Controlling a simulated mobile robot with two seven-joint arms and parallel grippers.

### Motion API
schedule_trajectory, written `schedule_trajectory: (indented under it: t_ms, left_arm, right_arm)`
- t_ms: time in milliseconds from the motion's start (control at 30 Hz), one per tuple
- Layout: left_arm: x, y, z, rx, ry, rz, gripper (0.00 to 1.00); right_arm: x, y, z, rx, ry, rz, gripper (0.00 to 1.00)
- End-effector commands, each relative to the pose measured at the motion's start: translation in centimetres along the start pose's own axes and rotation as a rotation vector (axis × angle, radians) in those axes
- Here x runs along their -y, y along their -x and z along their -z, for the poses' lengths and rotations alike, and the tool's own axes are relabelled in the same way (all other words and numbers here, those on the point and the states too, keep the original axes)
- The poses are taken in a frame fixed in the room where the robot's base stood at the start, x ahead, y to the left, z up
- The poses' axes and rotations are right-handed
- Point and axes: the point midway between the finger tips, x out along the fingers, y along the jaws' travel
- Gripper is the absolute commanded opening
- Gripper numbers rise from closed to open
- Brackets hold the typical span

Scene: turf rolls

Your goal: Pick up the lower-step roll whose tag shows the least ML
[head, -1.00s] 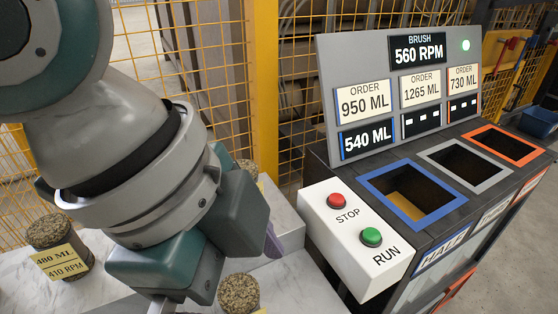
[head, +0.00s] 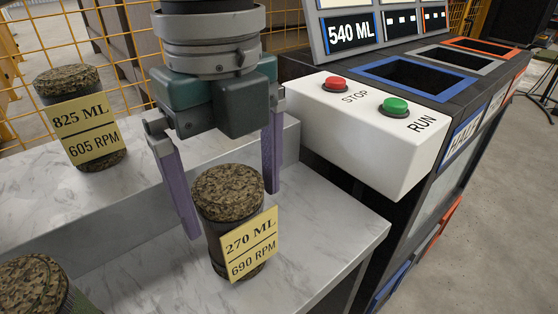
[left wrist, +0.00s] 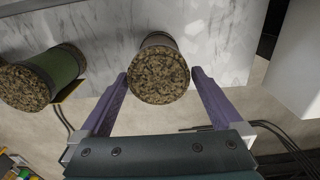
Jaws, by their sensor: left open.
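The turf roll tagged 270 ML, 690 RPM (head: 222,215) stands upright on the lower white marble step (head: 325,235). It also shows from above in the left wrist view (left wrist: 159,72). My left gripper (head: 232,213) is open, with its purple fingers pointing down on either side of this roll. In the left wrist view the roll lies between the fingertips (left wrist: 160,73); I cannot tell whether either finger touches it. Another roll (head: 33,288) is cut off at the lower left, its tag not readable. My right gripper is not in view.
A roll tagged 825 ML, 605 RPM (head: 80,115) stands on the upper step (head: 135,190). The white box with red STOP (head: 335,84) and green RUN (head: 396,107) buttons is close to the right. A blue-rimmed bin (head: 420,75) lies behind it.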

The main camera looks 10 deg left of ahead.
Motion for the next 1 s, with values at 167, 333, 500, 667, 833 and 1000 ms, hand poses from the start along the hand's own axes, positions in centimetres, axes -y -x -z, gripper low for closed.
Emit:
schedule_trajectory:
  t_ms: [167, 333, 500, 667, 833, 1000]
  left_arm:
    - [-0.1, -2.5, 0.0, 0.000, 0.000, -0.002, 1.00]
    - [-0.2, -5.3, -0.1, -0.001, 0.001, -0.003, 1.00]
    - [-0.1, -6.9, -0.1, 0.001, -0.001, 0.000, 1.00]
    - [-0.1, -6.9, -0.1, 0.001, -0.001, 0.001, 1.00]
    - [-0.1, -6.9, -0.1, 0.001, -0.001, 0.001, 0.89]
    - [-0.1, -6.9, -0.1, 0.001, -0.001, 0.001, 0.70]
  right_arm:
    - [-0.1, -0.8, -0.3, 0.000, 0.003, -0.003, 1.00]
    - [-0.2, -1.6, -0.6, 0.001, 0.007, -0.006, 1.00]
    - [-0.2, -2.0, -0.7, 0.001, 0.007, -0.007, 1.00]
    - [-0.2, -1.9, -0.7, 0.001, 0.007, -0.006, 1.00]
    - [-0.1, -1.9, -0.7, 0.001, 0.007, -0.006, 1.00]
    - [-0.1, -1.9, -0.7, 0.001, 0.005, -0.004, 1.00]
